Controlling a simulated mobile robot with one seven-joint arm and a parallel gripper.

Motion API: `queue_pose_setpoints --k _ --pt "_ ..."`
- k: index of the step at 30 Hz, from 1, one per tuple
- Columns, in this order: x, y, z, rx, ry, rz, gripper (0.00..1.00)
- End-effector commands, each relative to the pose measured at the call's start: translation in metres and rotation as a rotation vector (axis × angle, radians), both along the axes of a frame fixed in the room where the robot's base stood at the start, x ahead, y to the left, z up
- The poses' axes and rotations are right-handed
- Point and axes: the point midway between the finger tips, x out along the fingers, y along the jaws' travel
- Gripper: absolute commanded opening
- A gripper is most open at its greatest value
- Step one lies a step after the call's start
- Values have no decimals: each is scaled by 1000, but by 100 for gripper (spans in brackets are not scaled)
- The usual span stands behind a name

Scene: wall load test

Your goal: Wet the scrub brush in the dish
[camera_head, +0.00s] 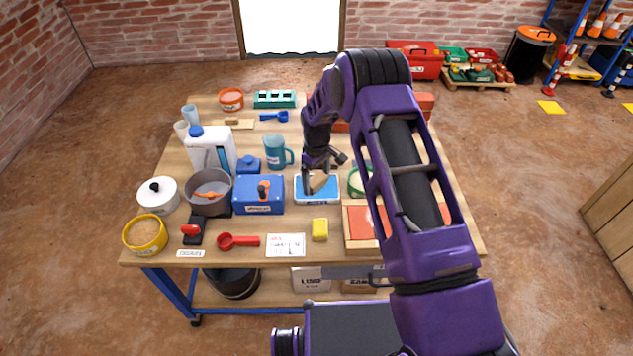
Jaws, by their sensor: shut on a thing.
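My purple arm reaches over the table from the right, and my gripper (319,170) points down above the blue-rimmed dish (333,198). The gripper is shut on the scrub brush (319,182), a small tan-brown thing just under the fingers. The brush is over or in the dish. I cannot tell from this view whether it touches the pale blue inside of the dish. The fingers are small and partly hidden.
A blue box (258,196) stands close left of the dish, and a green ring (355,184) is close right. A yellow sponge (320,230) and a white card (286,245) lie in front. A grey pot (208,208) is further left.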

Motion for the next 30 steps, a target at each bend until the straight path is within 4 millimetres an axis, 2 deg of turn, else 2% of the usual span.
queue_pose_setpoints --k 3,18,30 --pt "1 0 13 1 -2 0 37" --pt "0 0 52 1 -1 0 37" --pt "0 0 54 1 -1 0 37"
